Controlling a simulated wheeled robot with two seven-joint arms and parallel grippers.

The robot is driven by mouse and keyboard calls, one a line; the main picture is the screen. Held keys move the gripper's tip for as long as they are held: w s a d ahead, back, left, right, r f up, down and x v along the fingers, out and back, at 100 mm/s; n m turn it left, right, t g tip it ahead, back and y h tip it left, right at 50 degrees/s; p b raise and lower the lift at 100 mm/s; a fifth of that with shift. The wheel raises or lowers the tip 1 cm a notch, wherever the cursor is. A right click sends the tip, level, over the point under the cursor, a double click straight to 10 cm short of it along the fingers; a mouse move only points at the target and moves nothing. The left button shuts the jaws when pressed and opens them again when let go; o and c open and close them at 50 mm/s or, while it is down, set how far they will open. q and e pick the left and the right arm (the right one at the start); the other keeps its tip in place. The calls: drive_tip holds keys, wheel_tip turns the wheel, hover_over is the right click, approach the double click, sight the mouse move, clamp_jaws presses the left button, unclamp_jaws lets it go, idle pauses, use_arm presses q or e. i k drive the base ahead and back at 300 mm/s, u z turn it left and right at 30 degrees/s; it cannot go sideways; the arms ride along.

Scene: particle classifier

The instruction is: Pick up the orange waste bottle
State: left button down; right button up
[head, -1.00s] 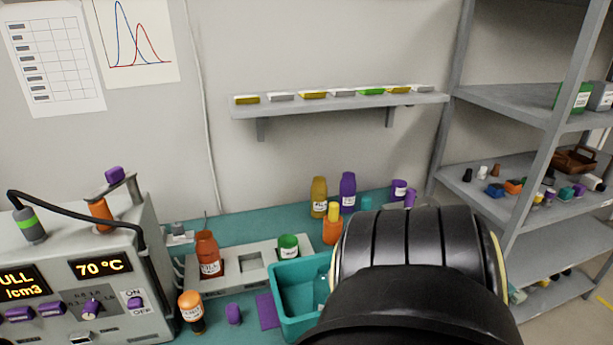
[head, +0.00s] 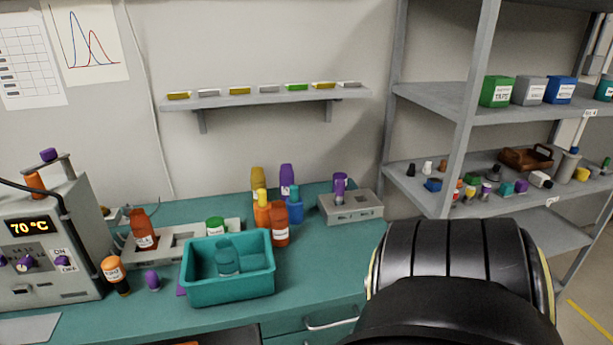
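Several orange bottles stand on the teal bench. An orange-red bottle with a white label (head: 144,232) stands upright in a low grey holder at the left. Another orange-red bottle (head: 279,224) stands behind the teal bin, beside an orange bottle with a yellow cap (head: 262,212). A small dark bottle with an orange top (head: 114,270) stands near the machine. The labels are too small to read, so I cannot tell which is the waste bottle. A black link of my arm fills the lower right. Neither gripper is in view.
A teal bin (head: 230,291) with teal items inside stands on the bench front. A grey machine (head: 50,278) is at the left. A grey block with a purple-capped item (head: 350,208) is at the back right. Grey shelves (head: 480,208) stand at the right. Bench right of the bin is clear.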

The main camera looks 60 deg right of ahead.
sight(278, 216)
drive_tip(key=z, duration=1.2)
drive_tip(key=i, duration=0.15)
drive_tip(key=z, duration=0.05)
